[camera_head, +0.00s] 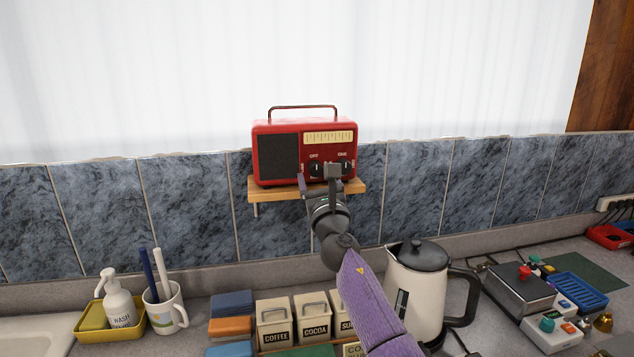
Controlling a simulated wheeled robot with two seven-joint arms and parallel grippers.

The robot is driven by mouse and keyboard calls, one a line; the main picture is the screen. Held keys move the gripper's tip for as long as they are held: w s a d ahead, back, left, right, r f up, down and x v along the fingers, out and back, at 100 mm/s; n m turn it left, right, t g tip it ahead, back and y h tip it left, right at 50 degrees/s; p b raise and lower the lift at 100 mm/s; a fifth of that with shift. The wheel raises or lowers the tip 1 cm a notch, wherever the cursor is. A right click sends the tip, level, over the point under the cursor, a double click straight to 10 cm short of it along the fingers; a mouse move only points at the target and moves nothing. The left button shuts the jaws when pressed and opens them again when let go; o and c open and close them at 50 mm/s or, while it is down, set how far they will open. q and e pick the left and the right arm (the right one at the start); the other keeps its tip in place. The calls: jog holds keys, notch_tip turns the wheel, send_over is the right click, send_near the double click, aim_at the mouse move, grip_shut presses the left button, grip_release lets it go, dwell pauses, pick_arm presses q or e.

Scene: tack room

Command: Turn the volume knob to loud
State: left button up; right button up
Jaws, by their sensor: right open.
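A red radio (262,140) with a dark speaker grille and a pale dial stands on a small wooden wall shelf (265,195). Its front has two dark knobs. The left knob (316,170) has "OFF" printed above it; the right knob (348,167) has a partly readable label ending in "ONE". My right gripper (318,178) is open in front of the radio. Its fingers appear on either side of the left knob; I cannot tell whether they touch it. The right finger partly covers the space between the knobs. My left gripper is out of view.
On the counter below are a white kettle (418,285), labelled canisters (273,325), a mug (166,312) with two sticks in it, and a yellow tray (130,335) with a soap bottle. Right of the kettle are a metal box (520,290) and a blue tray (577,290).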

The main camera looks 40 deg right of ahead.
jog(key=shift+w+d+r, duration=0.2)
jog(key=shift+w+r, duration=0.05)
jog(key=shift+w, duration=0.15)
jog(key=shift+c, duration=0.2)
grip_shut()
